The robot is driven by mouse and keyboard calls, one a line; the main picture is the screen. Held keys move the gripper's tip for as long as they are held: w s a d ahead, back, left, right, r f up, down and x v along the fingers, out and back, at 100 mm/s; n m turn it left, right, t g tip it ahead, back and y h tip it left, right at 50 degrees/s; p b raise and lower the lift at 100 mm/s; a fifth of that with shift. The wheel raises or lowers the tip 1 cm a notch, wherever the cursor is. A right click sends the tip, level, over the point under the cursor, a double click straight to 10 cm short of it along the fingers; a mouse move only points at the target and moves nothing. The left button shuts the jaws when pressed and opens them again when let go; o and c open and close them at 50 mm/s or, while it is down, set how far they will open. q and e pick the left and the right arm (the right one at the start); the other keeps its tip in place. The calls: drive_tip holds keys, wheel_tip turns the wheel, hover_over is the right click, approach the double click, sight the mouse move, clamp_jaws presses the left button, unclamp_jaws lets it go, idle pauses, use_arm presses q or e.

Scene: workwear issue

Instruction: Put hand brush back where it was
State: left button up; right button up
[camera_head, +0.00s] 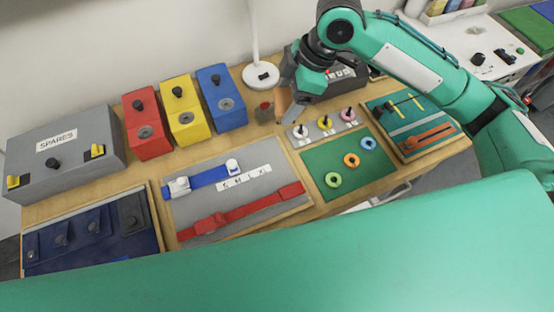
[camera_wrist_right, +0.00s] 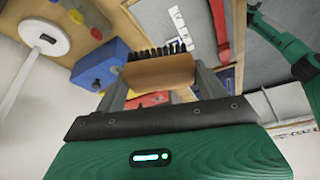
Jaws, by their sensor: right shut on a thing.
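The hand brush (camera_wrist_right: 158,72) has a light wooden back and a row of dark bristles. In the right wrist view it sits crosswise between the two fingers of my right gripper (camera_wrist_right: 160,80), which is shut on it. In the head view my right gripper (camera_head: 290,108) hangs over the back of the wooden table, right of the blue box, and a tan part of the brush (camera_head: 283,98) shows by its fingers. I cannot tell whether the brush touches anything below. My left gripper is not in view.
Near the gripper stand a white lamp base (camera_head: 261,75), a small reddish jar-like thing (camera_head: 264,112) and a dark box (camera_head: 340,80). Red, yellow and blue boxes (camera_head: 222,97) stand left. A grey belt board (camera_head: 225,220) and a green ring board (camera_head: 345,185) lie in front.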

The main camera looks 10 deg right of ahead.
drive_tip(key=n, duration=0.1)
drive_tip(key=a+r+n+g, duration=0.1)
drive_tip(key=shift+a+n+b, duration=0.15)
drive_tip(key=shift+n+b, duration=0.15)
drive_tip(key=shift+b, duration=0.05)
drive_tip(key=shift+s+a+r+n, duration=0.15)
drive_tip(key=shift+a+r+n, duration=0.1)
drive_tip(key=shift+n, duration=0.25)
wheel_tip(320, 180, down, 15)
drive_tip(key=shift+f+p, duration=0.1)
drive_tip(key=shift+p, duration=0.75)
wheel_tip(320, 180, down, 4)
drive_tip(key=shift+d+f+p, duration=0.1)
drive_tip(key=shift+f+p, duration=0.1)
drive_tip(key=shift+p, duration=0.2)
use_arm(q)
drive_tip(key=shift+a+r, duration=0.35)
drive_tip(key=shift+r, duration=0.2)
use_arm(e)
drive_tip(key=shift+f, duration=0.1)
drive_tip(key=shift+f, duration=0.1)
drive_tip(key=o, duration=0.9)
